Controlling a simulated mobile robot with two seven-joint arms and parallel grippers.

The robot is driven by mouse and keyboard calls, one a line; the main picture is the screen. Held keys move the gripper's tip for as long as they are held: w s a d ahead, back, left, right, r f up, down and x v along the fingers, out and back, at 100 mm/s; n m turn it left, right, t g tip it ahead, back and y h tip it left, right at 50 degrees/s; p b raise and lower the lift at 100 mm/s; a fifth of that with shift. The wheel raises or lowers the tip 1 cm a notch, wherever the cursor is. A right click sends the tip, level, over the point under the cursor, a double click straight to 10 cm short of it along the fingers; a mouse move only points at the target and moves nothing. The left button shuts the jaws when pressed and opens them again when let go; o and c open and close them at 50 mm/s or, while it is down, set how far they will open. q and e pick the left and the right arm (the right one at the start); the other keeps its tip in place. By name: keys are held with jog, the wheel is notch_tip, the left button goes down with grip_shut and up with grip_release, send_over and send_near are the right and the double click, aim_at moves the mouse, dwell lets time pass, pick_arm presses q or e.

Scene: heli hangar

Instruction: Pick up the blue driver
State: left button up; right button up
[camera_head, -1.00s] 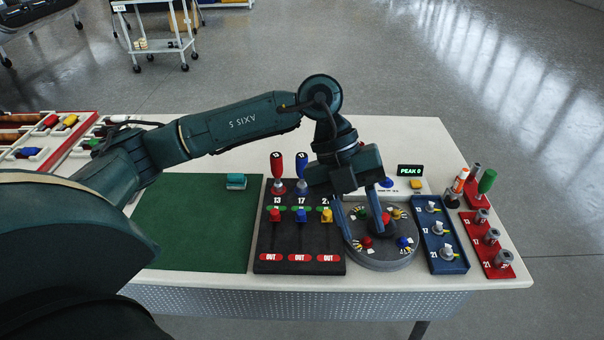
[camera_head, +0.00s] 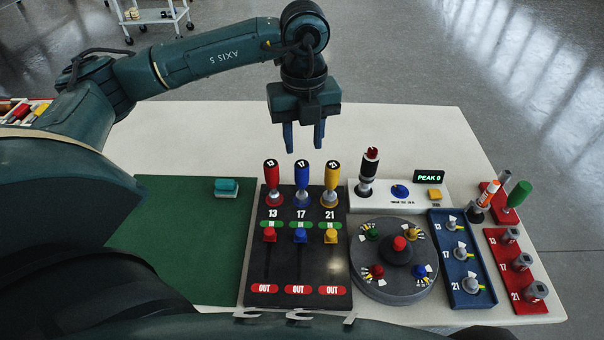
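The blue driver (camera_head: 302,180) stands upright in the back row of a black rack (camera_head: 285,255), above the label 17. A red driver (camera_head: 271,180) marked 13 stands left of it and a yellow driver (camera_head: 331,180) marked 21 right of it. My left gripper (camera_head: 303,148) hangs with its fingers pointing down, apart and empty. Its fingertips show just above the blue driver's top in the picture; whether they are over or behind it I cannot tell. No contact shows. My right gripper is not in view.
A round grey fixture (camera_head: 392,290) with coloured knobs is right of the rack. Behind it a white tester (camera_head: 425,200) reads PEAK 0, with a black, red-topped tool (camera_head: 369,170) at its left. Blue (camera_head: 447,222) and red (camera_head: 502,256) trays stand right; a green mat (camera_head: 185,255) lies left.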

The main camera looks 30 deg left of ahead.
aim_at(301, 164)
pick_arm(q)
notch_tip(301, 164, down, 4)
jog(key=shift+r, duration=0.1)
jog(key=shift+a+f+p, duration=0.15)
jog(key=shift+f+p, duration=0.25)
jog(key=shift+f, duration=2.35)
jog(key=shift+s, duration=0.1)
